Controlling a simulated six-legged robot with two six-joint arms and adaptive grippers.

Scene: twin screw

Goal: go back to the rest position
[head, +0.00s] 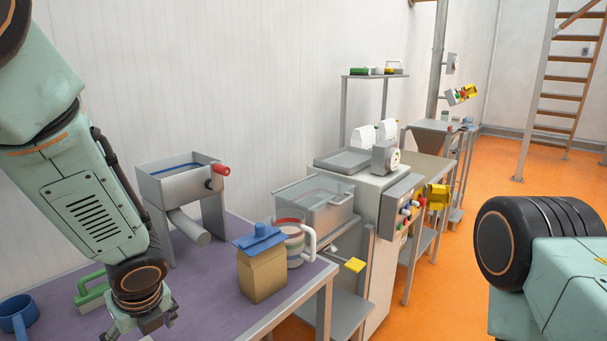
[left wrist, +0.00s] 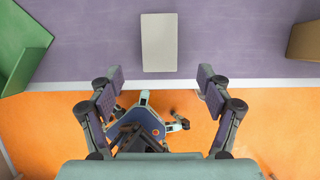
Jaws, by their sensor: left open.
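My left gripper (head: 142,322) hangs low over the front of the purple table at the lower left of the head view, partly cut off by the frame edge. In the left wrist view the left gripper (left wrist: 160,76) has its two fingers spread wide with nothing between them. A pale grey flat rectangle (left wrist: 159,42) lies on the purple table top (left wrist: 95,50) just beyond the fingertips, apart from them. My right arm shows at the right of the head view, but its gripper is out of the picture.
On the table (head: 225,300) stand a blue mug (head: 18,314), a green-handled object (head: 92,292), a grey tray stand (head: 180,185), a brown bag with blue top (head: 262,275) and a striped jug (head: 292,245). A machine (head: 372,225) stands beyond; orange floor (head: 440,290) is open at right.

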